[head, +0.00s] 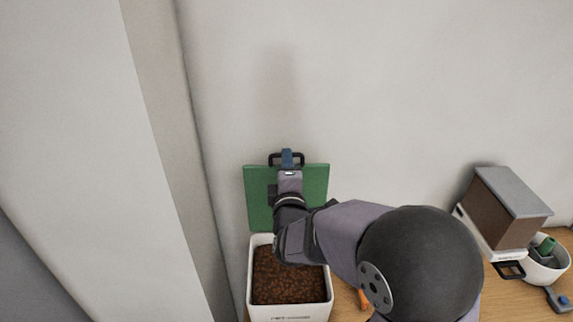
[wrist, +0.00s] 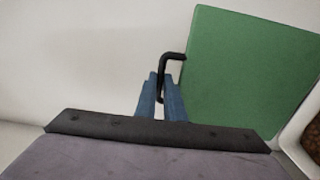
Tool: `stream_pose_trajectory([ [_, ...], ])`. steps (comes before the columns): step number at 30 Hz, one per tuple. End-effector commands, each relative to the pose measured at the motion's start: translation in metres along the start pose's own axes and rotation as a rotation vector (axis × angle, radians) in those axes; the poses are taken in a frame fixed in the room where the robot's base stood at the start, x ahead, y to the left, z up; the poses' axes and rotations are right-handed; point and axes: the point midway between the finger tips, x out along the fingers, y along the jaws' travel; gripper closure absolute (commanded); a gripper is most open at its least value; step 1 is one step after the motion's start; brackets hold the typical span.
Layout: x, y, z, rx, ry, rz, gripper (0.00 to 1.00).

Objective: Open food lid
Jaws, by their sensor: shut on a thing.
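The food container (head: 290,313) is a white box full of brown pellets (head: 285,278), on the wooden counter near the wall. Its green lid (head: 317,186) stands raised at the back edge of the box, close to the wall. A black handle (head: 299,158) sits at the lid's top edge. My gripper (head: 287,157) is shut on the handle. In the wrist view, the blue fingers (wrist: 162,95) are at the black handle (wrist: 171,59), beside the green lid (wrist: 245,70). My arm hides part of the lid and of the box's right side.
A dispenser with a grey top and brown contents (head: 500,205) stands at the right. A white bowl (head: 543,272) with a green item is beside it. A small blue-grey object (head: 558,299) lies at the right edge. A wall column (head: 165,120) rises at the left.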

Motion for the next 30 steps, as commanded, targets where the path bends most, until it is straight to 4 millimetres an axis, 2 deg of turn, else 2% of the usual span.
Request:
stream_pose_trajectory([
  [10,-0.002,0.0,0.0,0.0,0.0,0.004,1.0],
  [11,-0.002,0.0,0.0,0.0,0.0,0.004,0.84],
  [12,-0.002,0.0,0.0,0.0,0.0,0.004,0.83],
  [23,-0.004,0.0,0.0,0.0,0.001,0.004,0.83],
  [30,-0.027,-0.002,-0.001,0.001,0.003,0.005,0.83],
])
